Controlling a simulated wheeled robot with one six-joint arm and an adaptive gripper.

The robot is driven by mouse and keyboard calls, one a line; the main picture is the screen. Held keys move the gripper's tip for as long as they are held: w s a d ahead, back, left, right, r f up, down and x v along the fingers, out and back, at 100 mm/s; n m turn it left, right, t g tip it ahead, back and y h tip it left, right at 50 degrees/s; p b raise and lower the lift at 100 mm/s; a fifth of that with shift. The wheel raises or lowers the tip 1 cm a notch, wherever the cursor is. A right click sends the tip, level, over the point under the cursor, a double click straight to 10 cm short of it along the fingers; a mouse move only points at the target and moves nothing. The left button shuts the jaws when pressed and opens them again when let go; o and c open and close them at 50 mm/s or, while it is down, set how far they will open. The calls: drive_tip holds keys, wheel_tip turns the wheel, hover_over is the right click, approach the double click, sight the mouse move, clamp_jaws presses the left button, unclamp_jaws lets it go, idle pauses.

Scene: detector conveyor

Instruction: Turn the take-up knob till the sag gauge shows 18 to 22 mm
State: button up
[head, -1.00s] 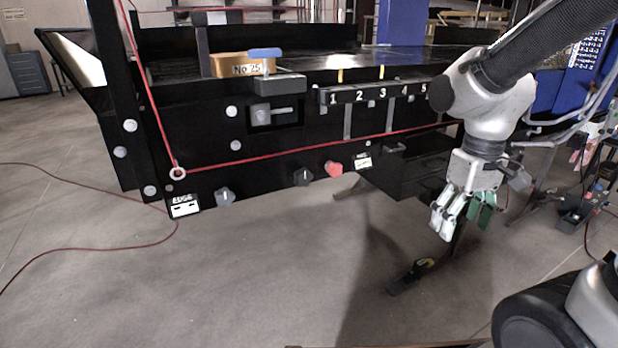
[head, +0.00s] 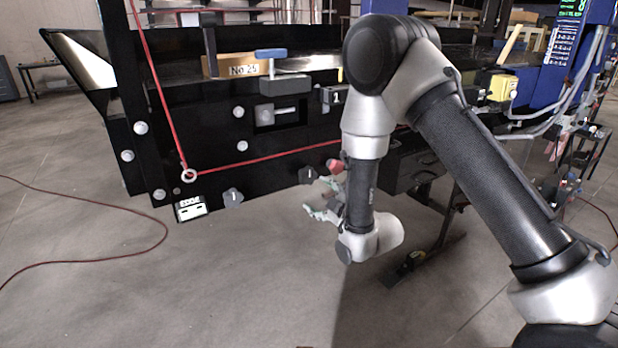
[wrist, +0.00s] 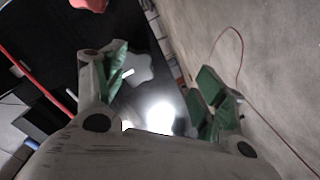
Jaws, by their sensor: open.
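Two dark lobed knobs sit low on the black conveyor frame in the head view: a left knob (head: 232,197) and a right knob (head: 307,174). I cannot tell by label which is the take-up knob. My gripper (head: 316,198) is open and empty just in front of and below the right knob, partly hidden by my arm. In the wrist view my gripper (wrist: 163,80) has its green-padded fingers spread, and a grey lobed knob (wrist: 138,70) shows beyond the left finger, apart from the pads. A dark framed window (head: 277,114) may be the sag gauge; no reading is legible.
A red knob (head: 335,165) is close to the right knob and my gripper. An EDGE label (head: 191,209) is at lower left. Open floor lies in front.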

sight(309, 177)
drive_tip(key=shift+n+t+y, duration=0.4)
drive_tip(key=shift+n+t, duration=0.1)
drive_tip(key=shift+t, duration=0.1)
drive_tip(key=w+a+r, duration=0.1)
drive_tip(key=w, duration=0.1)
drive_tip(key=w+a+r, duration=0.1)
drive_tip(key=w+a, duration=0.1)
drive_tip(key=w+a+r, duration=0.1)
drive_tip(key=w, duration=0.1)
drive_tip(key=shift+w+a, duration=0.15)
drive_tip(key=shift+w, duration=0.2)
drive_tip(key=c, duration=1)
drive_tip(key=shift+c, duration=0.2)
drive_tip(key=shift+m, duration=0.3)
